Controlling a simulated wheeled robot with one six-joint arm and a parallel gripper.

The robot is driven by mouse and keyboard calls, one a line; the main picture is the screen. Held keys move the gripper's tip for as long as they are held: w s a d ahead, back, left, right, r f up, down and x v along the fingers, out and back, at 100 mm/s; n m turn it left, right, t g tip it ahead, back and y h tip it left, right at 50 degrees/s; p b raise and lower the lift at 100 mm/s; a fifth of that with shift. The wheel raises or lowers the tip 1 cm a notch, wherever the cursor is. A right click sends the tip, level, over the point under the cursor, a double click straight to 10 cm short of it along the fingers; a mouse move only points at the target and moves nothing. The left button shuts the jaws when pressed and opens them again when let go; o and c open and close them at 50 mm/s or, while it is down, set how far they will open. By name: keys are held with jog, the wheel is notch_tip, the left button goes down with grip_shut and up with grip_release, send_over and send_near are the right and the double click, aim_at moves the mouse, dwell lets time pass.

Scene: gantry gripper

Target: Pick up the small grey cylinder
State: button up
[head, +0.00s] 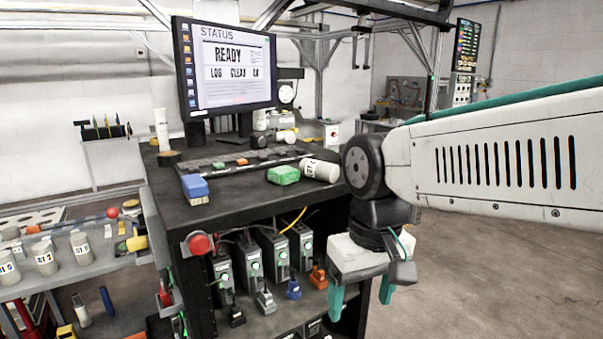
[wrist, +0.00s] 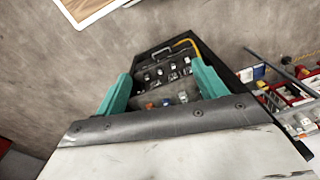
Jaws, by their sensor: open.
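Several grey-white labelled cylinders stand upright on the side bench at the left of the head view: one (head: 81,246) nearest the desk, one (head: 45,258) beside it and one (head: 9,268) at the picture's edge. A smaller grey cylinder (head: 80,309) sits on the shelf below. A larger pale cylinder (head: 320,169) lies on its side on the black desk. I cannot tell which one the task names. My gripper (head: 361,296) points down, open and empty, right of the desk's front. Its teal fingers also show apart in the wrist view (wrist: 160,76), far from the cylinders.
The black desk (head: 240,205) carries a monitor (head: 228,65), a blue block (head: 195,189) and a green block (head: 283,175). Several grey units (head: 275,252) fill the rack below. A red button (head: 200,244) juts from its left corner. Floor (head: 470,260) at right is clear.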

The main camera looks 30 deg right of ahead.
jog(key=w+d+m+y, duration=0.2)
jog(key=w+m+y, duration=0.1)
jog(key=w+m, duration=0.3)
jog(key=m+t, duration=1.3)
jog(key=m, duration=1)
send_near(324, 168)
jog(key=shift+y, duration=0.4)
jog(key=w, duration=0.1)
jog(key=w+f, duration=0.1)
jog(key=w+d, duration=0.1)
jog(key=w, duration=0.1)
jog(key=shift+d+f, duration=0.1)
jog(key=shift+f, duration=0.15)
jog(key=shift+w, duration=0.2)
jog(key=shift+w+f, duration=0.2)
jog(key=shift+w, duration=0.1)
jog(key=x, duration=0.7)
jog(key=shift+s+f, duration=0.15)
jog(key=c, duration=1.3)
jog(key=shift+c, duration=1.1)
jog(key=shift+r, duration=0.2)
